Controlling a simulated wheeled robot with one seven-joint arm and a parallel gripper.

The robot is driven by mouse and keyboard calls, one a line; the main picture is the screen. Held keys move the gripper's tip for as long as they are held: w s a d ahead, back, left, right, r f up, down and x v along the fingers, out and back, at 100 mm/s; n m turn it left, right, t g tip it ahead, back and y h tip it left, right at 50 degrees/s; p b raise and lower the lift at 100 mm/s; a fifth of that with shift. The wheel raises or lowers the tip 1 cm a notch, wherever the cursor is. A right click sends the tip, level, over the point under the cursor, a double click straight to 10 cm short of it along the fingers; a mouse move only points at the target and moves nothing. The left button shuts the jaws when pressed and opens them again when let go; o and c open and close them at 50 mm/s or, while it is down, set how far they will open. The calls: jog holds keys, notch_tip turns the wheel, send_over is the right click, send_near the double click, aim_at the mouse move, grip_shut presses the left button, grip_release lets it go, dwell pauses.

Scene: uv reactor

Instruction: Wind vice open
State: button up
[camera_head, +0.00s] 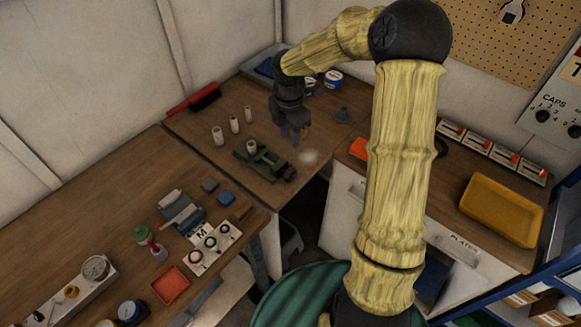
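The green vice (270,162) sits on the wooden bench in the corner, left of my gripper's fingers and below them in the picture. A pale cylinder (252,147) stands at its left end; I cannot tell whether the jaws grip it. The vice's right end (290,174) is dark, and its handle is too small to make out. My gripper (294,134) points down near the vice's far right side, apparently above the bench and apart from the vice. Its fingers are small and dark, so their opening is unclear. I see nothing held in it.
Several pale cylinders (234,125) stand behind the vice to the left. A red-handled brush (204,97) lies by the wall. The bench's front edge lies close to the vice.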

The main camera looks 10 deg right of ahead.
aim_at(290, 170)
jog(key=shift+w+d+n, duration=0.3)
jog(key=shift+w+n, duration=0.5)
jog(key=shift+n, duration=0.1)
notch_tip(290, 170, down, 17)
jog(key=p, duration=0.3)
jog(key=shift+f, duration=0.2)
grip_shut()
jog(key=b, duration=0.3)
jog(key=shift+s+a+f+t+h, duration=0.1)
jog(key=shift+a+f+t+h, duration=0.1)
jog(key=shift+t+h, duration=0.2)
